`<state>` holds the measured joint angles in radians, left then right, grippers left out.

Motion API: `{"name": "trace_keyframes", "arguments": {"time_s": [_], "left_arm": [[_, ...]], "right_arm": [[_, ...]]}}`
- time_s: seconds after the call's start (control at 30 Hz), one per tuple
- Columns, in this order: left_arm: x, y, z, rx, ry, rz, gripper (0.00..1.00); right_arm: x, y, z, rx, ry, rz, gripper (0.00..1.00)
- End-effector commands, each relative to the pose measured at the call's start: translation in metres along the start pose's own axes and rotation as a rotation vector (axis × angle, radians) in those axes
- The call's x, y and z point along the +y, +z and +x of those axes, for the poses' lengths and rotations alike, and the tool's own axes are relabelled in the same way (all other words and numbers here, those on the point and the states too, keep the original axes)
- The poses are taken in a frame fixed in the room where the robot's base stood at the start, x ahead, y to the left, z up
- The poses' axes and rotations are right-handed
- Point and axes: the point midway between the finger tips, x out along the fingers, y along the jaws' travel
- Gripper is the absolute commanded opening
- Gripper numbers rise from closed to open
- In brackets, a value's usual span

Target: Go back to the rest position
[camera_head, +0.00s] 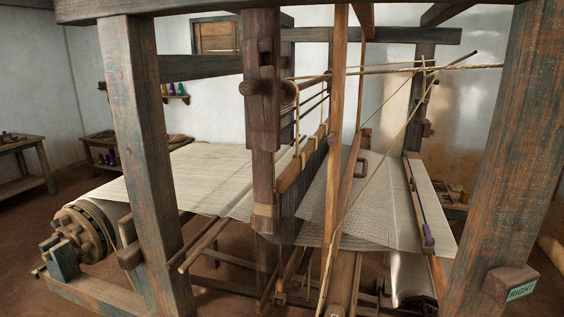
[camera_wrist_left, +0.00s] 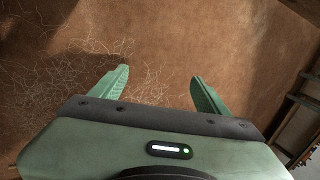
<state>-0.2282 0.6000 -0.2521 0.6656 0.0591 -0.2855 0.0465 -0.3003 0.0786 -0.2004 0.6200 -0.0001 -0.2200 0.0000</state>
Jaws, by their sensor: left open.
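My left gripper (camera_wrist_left: 152,88) shows in the left wrist view. Its two green fingers stand wide apart, with nothing between them. Beyond the fingers is brown floor (camera_wrist_left: 160,40) with pale thread scraps on it. Neither gripper shows in the head view. The handloom (camera_head: 262,90) fills the head view, with pale warp and cloth (camera_head: 210,170) stretched across it. My right gripper is in neither view.
A thick loom post (camera_head: 145,140) stands at left and another post (camera_head: 510,130) at right, with a block marked RIGHT (camera_head: 512,286). A toothed wheel (camera_head: 82,232) is at lower left. Side tables (camera_head: 28,142) stand by the far wall. Wooden parts edge the wrist view at right.

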Motion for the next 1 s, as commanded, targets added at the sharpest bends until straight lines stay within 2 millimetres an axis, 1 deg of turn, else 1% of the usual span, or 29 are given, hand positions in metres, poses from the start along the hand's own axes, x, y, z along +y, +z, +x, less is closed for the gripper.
{"name": "trace_keyframes", "arguments": {"time_s": [0.03, 0.07, 0.1, 0.13, 0.17, 0.2, 0.27, 0.3, 0.37, 0.4, 0.47, 0.5, 0.57, 0.6, 0.7, 0.83, 0.87, 0.9, 1.0], "left_arm": [[0.000, 0.039, 0.000, -0.030, -0.005, 0.047, 0.76], [-0.001, 0.059, -0.001, -0.043, -0.008, 0.075, 0.76], [0.013, 0.068, -0.002, -0.042, 0.005, 0.094, 0.76], [0.041, 0.055, -0.001, -0.027, 0.037, 0.074, 0.76], [0.062, 0.050, -0.001, -0.022, 0.061, 0.061, 0.76], [0.088, 0.045, -0.003, -0.017, 0.090, 0.048, 0.76], [0.127, 0.039, -0.007, -0.010, 0.135, 0.027, 0.76], [0.152, 0.034, -0.010, -0.006, 0.165, 0.013, 0.76], [0.190, 0.026, -0.017, 0.002, 0.209, -0.007, 0.76], [0.215, 0.020, -0.022, 0.007, 0.237, -0.020, 0.76], [0.249, 0.011, -0.030, 0.015, 0.278, -0.039, 0.76], [0.269, 0.005, -0.036, 0.019, 0.303, -0.050, 0.76], [0.297, -0.003, -0.045, 0.025, 0.337, -0.066, 0.76], [0.314, -0.008, -0.051, 0.029, 0.358, -0.076, 0.76], [0.353, -0.021, -0.067, 0.038, 0.407, -0.098, 0.76], [0.398, -0.036, -0.088, 0.048, 0.465, -0.124, 0.76], [0.402, -0.036, -0.078, 0.048, 0.464, -0.124, 0.76], [0.405, -0.035, -0.064, 0.047, 0.459, -0.122, 0.76], [0.415, -0.034, -0.046, 0.047, 0.459, -0.122, 0.76]], "right_arm": [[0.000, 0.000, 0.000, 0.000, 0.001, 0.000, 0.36], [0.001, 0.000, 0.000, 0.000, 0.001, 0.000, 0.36], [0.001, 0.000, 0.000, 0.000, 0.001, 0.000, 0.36], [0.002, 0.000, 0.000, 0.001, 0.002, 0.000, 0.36], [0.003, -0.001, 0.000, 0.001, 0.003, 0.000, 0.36], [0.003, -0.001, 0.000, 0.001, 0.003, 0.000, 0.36], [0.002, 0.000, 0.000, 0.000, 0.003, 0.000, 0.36], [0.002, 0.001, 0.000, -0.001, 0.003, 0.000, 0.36], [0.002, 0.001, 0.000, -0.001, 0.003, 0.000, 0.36], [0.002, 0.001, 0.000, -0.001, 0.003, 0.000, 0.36], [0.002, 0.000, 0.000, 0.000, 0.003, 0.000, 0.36], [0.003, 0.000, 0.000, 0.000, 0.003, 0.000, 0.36], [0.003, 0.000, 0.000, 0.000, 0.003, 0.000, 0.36], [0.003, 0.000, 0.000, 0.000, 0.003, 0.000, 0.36], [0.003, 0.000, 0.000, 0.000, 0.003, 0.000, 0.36], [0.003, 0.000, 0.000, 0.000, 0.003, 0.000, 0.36], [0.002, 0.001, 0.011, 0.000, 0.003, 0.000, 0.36], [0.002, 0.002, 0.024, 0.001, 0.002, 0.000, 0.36], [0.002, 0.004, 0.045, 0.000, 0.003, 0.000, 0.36]]}}
